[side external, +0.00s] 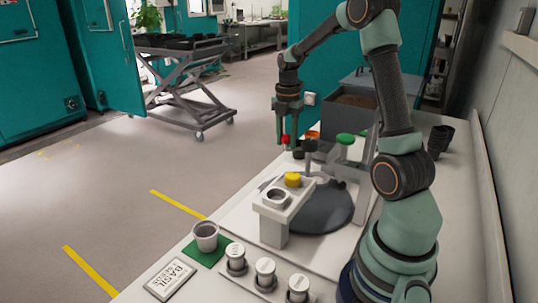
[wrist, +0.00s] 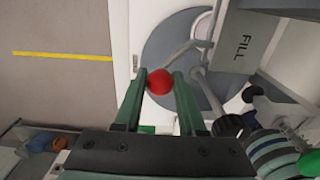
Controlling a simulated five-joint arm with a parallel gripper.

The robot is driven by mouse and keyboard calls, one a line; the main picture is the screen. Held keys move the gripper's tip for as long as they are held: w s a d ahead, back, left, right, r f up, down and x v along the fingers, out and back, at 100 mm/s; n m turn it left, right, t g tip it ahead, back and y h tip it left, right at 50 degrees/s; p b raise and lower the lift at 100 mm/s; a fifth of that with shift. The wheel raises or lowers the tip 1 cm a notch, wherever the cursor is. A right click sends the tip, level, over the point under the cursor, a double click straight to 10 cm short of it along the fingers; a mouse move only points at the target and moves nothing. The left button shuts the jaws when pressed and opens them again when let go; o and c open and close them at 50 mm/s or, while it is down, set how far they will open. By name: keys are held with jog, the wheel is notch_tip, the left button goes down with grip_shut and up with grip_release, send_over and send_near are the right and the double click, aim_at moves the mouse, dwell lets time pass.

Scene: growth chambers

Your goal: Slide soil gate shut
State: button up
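A round red knob (wrist: 160,82) sits between the fingertips of my gripper (wrist: 160,75) in the wrist view, with no gap visible on either side. In the side view the red knob (side external: 285,139) shows at the lower end of my gripper (side external: 287,142), which points down beside the soil bin. The dark grey bin (side external: 327,118) holds brown soil (side external: 357,101). The knob appears to be the gate's handle; the gate plate and how far it stands open cannot be made out.
A dark round turntable (side external: 325,215) stands in front, with a pale stand carrying a yellow knob (side external: 292,179). A green knob (side external: 345,139) is to the right of my gripper. A grey cup (side external: 206,236) on a green mat (side external: 200,257) and several lidded jars (side external: 265,271) line the near edge.

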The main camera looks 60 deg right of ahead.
jog(key=shift+d, duration=2.7)
jog(key=o, duration=0.9)
notch_tip(320, 180, up, 8)
